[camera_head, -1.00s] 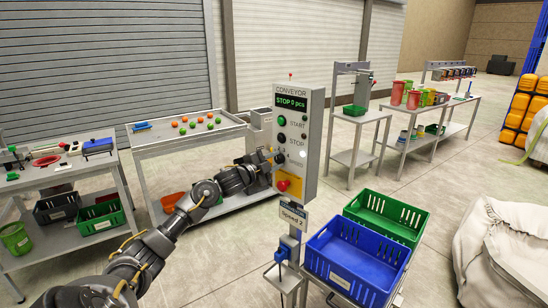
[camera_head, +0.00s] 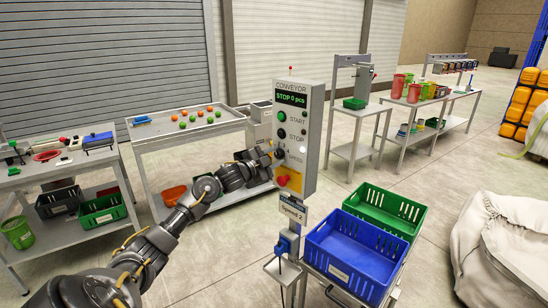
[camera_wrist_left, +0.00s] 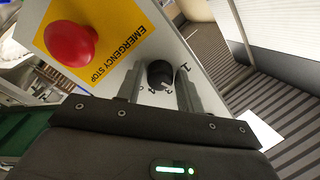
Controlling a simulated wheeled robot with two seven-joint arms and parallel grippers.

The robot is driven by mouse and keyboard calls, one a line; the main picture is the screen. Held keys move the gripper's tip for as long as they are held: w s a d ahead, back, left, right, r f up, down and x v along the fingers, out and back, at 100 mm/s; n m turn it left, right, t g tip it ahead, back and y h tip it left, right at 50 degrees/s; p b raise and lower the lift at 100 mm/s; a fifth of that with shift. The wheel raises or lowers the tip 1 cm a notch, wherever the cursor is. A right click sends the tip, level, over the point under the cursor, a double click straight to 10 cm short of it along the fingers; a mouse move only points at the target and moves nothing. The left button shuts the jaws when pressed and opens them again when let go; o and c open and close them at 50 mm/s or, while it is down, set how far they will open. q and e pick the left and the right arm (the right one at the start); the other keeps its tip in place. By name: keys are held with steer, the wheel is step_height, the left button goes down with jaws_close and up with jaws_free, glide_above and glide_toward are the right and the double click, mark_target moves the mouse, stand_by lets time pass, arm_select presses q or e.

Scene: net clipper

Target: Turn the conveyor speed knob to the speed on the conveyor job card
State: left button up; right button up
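The grey conveyor panel (camera_head: 311,140) stands on a post, and its display reads "STOP 0 pcs". The job card (camera_head: 292,212) below it reads "Speed 2". The black speed knob (camera_wrist_left: 160,75) sits on the panel's face beside the yellow emergency stop plate. Small dial marks show around it, partly hidden; I cannot surely read its setting. My left gripper (camera_head: 275,153) is at the knob, seen from the side. In the left wrist view its fingers (camera_wrist_left: 158,90) are apart, one on each side of the knob, with gaps visible. My right gripper is not in view.
The red emergency stop button (camera_wrist_left: 70,43) is close to the left fingers; START (camera_head: 282,117) and STOP buttons are above the knob. Blue (camera_head: 340,272) and green (camera_head: 412,212) crates stand right of the post. A table with coloured balls (camera_head: 160,150) is behind my arm.

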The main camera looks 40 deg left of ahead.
arm_select(q)
steer(key=shift+o, duration=1.2)
steer(key=shift+s, duration=0.1)
steer(key=s+b, duration=0.3)
steer(key=s, duration=0.7)
steer(key=shift+s+a, duration=0.3)
steer(key=shift+a, duration=0.1)
